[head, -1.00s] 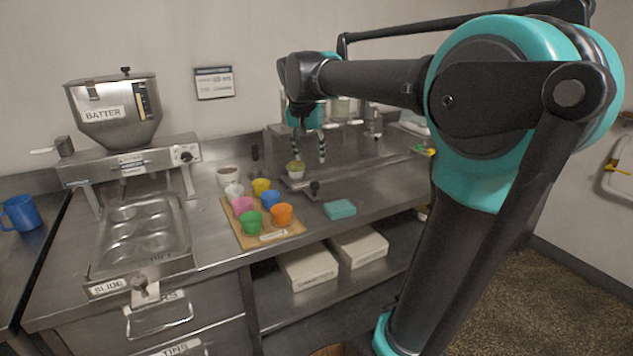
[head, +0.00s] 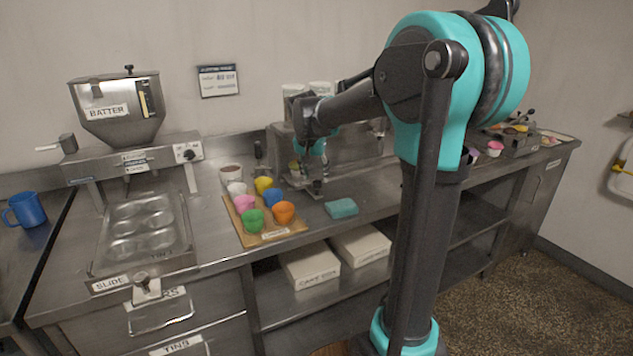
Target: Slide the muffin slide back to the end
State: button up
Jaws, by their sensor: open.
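A larger tray labelled SLIDE (head: 109,284), with several muffin tins, lies under the batter hopper (head: 117,107) at the left.
A wooden board (head: 270,238) with several coloured cups lies left of the small slide, close to it. A teal sponge (head: 341,208) lies to its right front. A blue mug (head: 24,210) stands far left. The counter front between board and sponge is clear.

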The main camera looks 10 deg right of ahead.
aim_at(317, 182)
jog(key=shift+x, duration=1.85)
jog(key=shift+c, duration=0.5)
grip_shut()
